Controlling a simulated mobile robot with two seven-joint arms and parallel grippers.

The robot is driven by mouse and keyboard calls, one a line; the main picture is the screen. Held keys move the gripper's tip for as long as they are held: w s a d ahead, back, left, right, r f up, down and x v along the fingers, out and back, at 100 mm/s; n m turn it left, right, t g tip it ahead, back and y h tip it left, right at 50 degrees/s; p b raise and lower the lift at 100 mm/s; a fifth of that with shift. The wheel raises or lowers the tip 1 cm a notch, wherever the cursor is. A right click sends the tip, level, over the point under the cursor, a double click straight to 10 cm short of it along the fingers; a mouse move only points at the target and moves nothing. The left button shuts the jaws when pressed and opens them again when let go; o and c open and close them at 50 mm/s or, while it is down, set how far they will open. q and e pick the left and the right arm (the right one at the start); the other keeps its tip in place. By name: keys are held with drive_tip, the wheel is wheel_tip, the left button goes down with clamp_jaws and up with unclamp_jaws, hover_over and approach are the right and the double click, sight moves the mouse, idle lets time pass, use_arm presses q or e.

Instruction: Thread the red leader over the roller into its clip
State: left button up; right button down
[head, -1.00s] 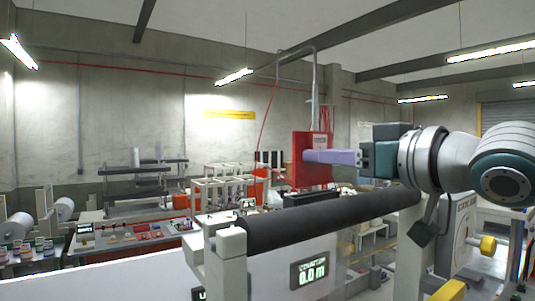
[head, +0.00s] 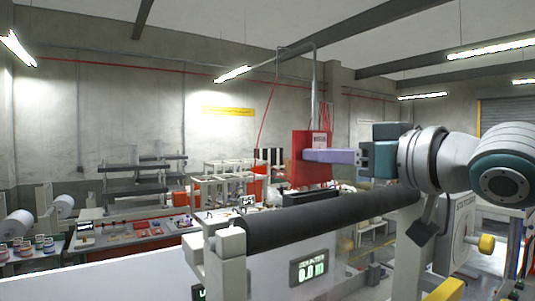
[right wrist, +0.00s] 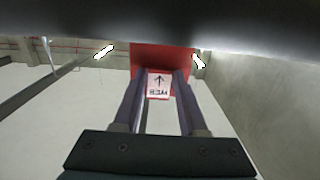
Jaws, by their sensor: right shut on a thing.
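The red leader (head: 303,160) is a flat red panel with a small white label. It hangs upright just behind the dark roller (head: 325,213), above the roller's height in the head view. My right gripper (head: 310,155) reaches in from the right with its pale purple fingers at the panel. In the right wrist view the two fingers (right wrist: 159,85) are shut on the red leader (right wrist: 163,59), with its arrow label between them. The clip cannot be made out. My left gripper is not in view.
The roller rests on a pale post (head: 231,255) at its left end. A counter display (head: 309,269) reading 0.0 m sits below it. A bench with a control panel (head: 125,237) and white frames (head: 222,183) stand behind.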

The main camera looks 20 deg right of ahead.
sight(314, 182)
idle(0.3)
drive_tip(key=shift+f, duration=0.25)
drive_tip(key=shift+f+b, duration=0.85)
drive_tip(key=shift+f, duration=0.3)
drive_tip(key=shift+f+b, duration=0.5)
drive_tip(key=shift+f, duration=0.3)
drive_tip(key=shift+c, duration=1.9)
unclamp_jaws()
drive_tip(key=shift+s, duration=0.1)
